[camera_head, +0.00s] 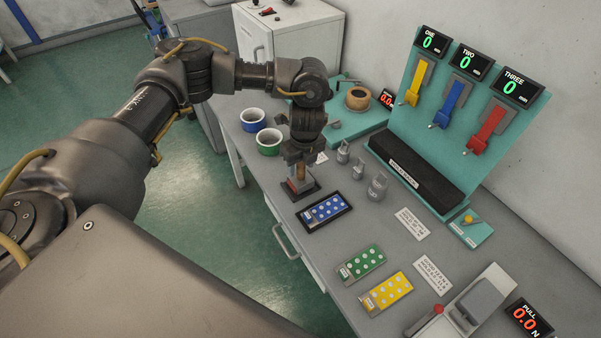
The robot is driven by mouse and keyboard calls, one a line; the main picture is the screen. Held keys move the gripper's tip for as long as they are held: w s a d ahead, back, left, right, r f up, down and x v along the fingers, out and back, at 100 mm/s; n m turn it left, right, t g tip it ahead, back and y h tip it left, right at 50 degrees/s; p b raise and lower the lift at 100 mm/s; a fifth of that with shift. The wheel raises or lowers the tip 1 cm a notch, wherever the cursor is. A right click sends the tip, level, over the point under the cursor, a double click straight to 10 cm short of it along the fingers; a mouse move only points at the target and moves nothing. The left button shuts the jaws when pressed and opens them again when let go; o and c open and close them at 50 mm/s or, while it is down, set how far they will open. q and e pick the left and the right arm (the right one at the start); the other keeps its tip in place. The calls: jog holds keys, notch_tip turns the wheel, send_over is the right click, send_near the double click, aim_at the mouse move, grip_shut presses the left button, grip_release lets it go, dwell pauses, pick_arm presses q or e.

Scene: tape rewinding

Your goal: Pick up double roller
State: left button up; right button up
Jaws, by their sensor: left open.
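A small tool with a light wooden handle and a grey and reddish lower part (298,186), likely the double roller, stands upright on a dark square base on the grey bench. My left gripper (300,161) is open and points down right above it, with the fingers at the top of the handle. The gripper hides the handle's upper end, and I cannot tell whether the fingers touch it. My right gripper is not in view.
Blue (324,210), green (360,263) and yellow (386,294) dotted panels lie in front. A teal board (440,125) with coloured levers rises behind.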

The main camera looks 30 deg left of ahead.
pick_arm(q)
jog(key=shift+f, duration=0.45)
jog(key=shift+r, duration=0.1)
grip_shut()
jog(key=shift+w+r, duration=0.1)
